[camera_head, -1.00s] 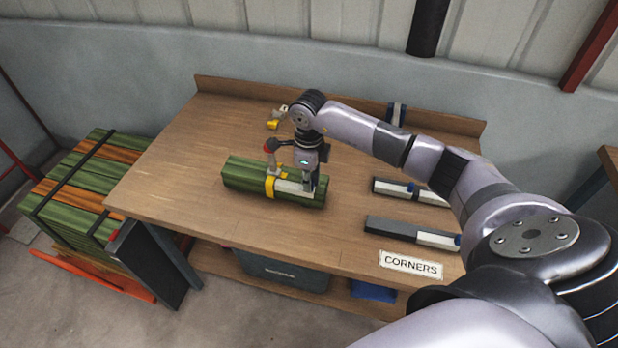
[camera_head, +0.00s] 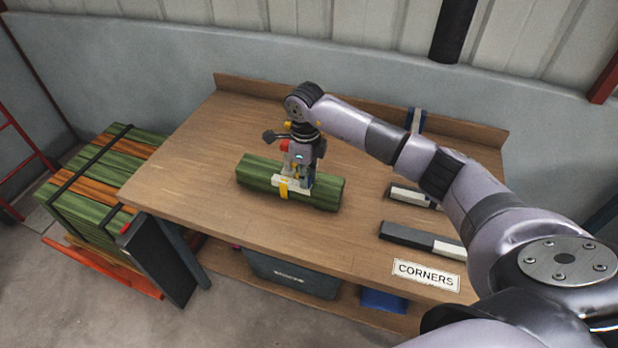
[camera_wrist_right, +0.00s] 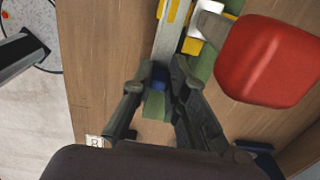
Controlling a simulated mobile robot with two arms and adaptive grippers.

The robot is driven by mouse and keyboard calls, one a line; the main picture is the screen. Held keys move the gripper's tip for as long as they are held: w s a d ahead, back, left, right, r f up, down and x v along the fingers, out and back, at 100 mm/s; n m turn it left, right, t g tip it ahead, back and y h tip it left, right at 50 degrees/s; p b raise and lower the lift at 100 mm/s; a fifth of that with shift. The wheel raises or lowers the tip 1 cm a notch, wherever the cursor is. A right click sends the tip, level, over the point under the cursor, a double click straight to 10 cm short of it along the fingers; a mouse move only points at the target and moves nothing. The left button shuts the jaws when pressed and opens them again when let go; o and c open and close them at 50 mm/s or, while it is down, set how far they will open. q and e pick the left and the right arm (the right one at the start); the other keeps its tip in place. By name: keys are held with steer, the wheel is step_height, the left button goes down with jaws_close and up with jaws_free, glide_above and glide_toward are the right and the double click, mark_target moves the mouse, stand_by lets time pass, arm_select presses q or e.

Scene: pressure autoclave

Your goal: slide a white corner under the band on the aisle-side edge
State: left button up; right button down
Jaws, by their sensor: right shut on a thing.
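A green bundle of slats (camera_head: 325,193) lies on the wooden bench, with a yellow band (camera_head: 283,190) around it; the band also shows in the wrist view (camera_wrist_right: 174,10). My right gripper (camera_head: 299,184) is over the bundle's front edge, just right of the band. It is shut on a white corner (camera_head: 305,182) by a blue tab (camera_wrist_right: 159,76). The corner lies along that edge and white shows on both sides of the band, so it appears to pass under it. A red-ended tool (camera_wrist_right: 268,60) stands at the band. My left gripper is out of view.
Two dark holders with white corners, a rear one (camera_head: 412,195) and a front one (camera_head: 408,234), lie to the right behind the CORNERS label (camera_head: 426,274). A strapped stack (camera_head: 95,195) stands left of the bench (camera_head: 205,170). The bench's left part is clear.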

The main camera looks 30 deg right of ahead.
steer(key=c, duration=1.5)
jaws_free()
